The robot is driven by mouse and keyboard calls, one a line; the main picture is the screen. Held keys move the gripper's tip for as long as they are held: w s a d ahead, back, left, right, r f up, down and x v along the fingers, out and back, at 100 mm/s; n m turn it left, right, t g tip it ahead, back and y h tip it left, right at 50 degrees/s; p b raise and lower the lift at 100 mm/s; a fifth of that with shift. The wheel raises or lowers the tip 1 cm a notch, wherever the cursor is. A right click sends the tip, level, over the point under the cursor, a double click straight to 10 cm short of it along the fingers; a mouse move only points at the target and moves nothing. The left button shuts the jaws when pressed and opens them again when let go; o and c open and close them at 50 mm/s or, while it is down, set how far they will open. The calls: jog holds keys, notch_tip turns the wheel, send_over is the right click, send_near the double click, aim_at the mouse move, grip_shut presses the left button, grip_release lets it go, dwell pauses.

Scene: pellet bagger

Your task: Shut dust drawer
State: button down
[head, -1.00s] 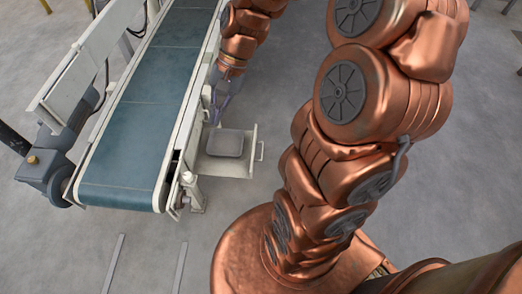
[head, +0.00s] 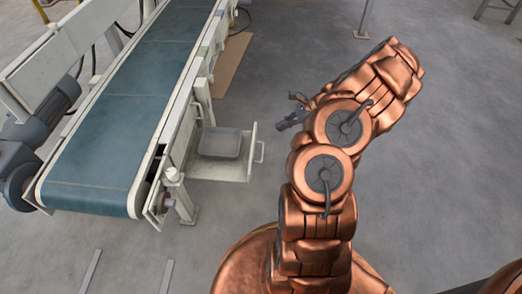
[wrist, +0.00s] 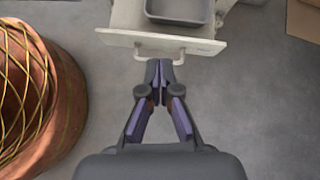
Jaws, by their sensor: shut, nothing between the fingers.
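The dust drawer (head: 203,170) stands pulled out from the side of the conveyor frame, with a grey bin (head: 221,142) in it. Its pale front panel (head: 251,140) carries a bar handle (head: 261,152) facing right. In the wrist view the front panel (wrist: 205,46) and handle (wrist: 181,58) lie just ahead of my fingers. My gripper (head: 281,126) is to the right of the handle and apart from it in the head view. In the wrist view my gripper (wrist: 159,66) is shut and empty, its tips close to the handle's middle; contact cannot be told.
The conveyor's green belt (head: 120,125) and white frame run along the left, with a support leg (head: 183,200) near the drawer. A brown sheet (head: 231,66) lies on the floor behind.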

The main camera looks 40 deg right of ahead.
jog(key=s+d+f+m+b, duration=0.1)
jog(key=s+d+f+m, duration=0.15)
jog(key=f, duration=0.25)
jog(key=w+a+f+b, duration=0.6)
jog(key=w+a, duration=0.2)
jog(key=shift+f+n+t+h, duration=0.15)
jog(key=shift+n+t+h, duration=0.15)
jog(key=shift+n, duration=0.05)
jog(key=shift+w, duration=0.1)
